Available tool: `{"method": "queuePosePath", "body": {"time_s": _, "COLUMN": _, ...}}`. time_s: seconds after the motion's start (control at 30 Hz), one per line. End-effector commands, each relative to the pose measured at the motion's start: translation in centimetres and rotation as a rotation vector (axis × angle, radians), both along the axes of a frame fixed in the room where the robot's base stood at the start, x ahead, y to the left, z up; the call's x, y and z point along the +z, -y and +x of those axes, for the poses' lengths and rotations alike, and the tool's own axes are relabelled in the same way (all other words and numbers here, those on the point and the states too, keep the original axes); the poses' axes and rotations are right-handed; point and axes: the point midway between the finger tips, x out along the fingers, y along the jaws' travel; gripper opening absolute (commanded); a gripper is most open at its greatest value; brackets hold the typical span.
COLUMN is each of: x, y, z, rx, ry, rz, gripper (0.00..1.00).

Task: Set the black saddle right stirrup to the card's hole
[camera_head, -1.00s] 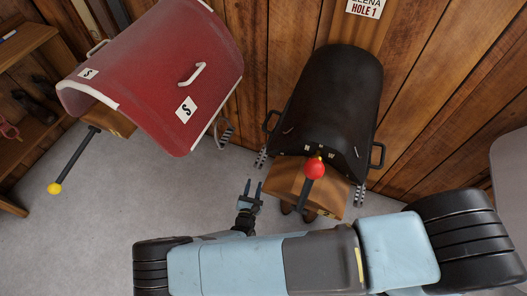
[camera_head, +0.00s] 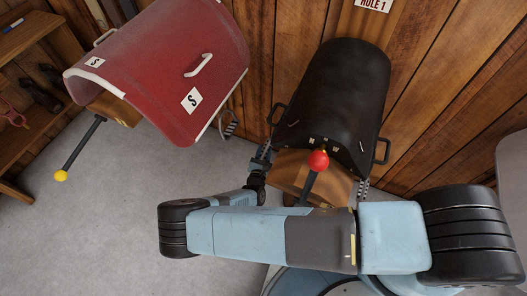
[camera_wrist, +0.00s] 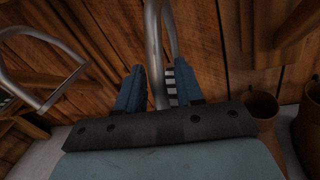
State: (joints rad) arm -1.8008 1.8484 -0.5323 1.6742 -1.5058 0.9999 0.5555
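The black saddle (camera_head: 335,95) sits on a wooden wall rack, with a dark loop and a holed strap at each side. The right-hand strap (camera_head: 362,188) hangs clear of my gripper. My gripper (camera_head: 262,155) is at the left-hand strap, mostly covering it. In the wrist view, my gripper (camera_wrist: 160,72) has its fingers apart, with a grey metal bar (camera_wrist: 154,45) between them. A black-and-white striped strap (camera_wrist: 170,82) shows behind the right finger. Contact is unclear. The card (camera_head: 374,4) above the saddle reads HOLE 1; its top is cut off.
A red saddle (camera_head: 165,65) marked S is on the left, with a yellow-knobbed rod (camera_head: 61,175) below it. A red-knobbed rod (camera_head: 318,160) stands before the black saddle. Brown boots (camera_wrist: 262,106) are right in the wrist view. Floor (camera_head: 110,235) at left is clear.

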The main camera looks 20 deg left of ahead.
Motion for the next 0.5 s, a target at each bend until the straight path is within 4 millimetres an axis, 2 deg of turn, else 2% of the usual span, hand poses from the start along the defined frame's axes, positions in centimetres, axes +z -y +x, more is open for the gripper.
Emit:
{"method": "queuePosePath", "body": {"time_s": 0.33, "x": 0.01, "y": 0.01, "z": 0.30, "rx": -0.001, "ry": 0.000, "rz": 0.000, "gripper": 0.35}}
{"method": "queuePosePath", "body": {"time_s": 0.5, "x": 0.02, "y": 0.01, "z": 0.30, "rx": -0.001, "ry": 0.001, "rz": 0.000, "gripper": 0.19}}
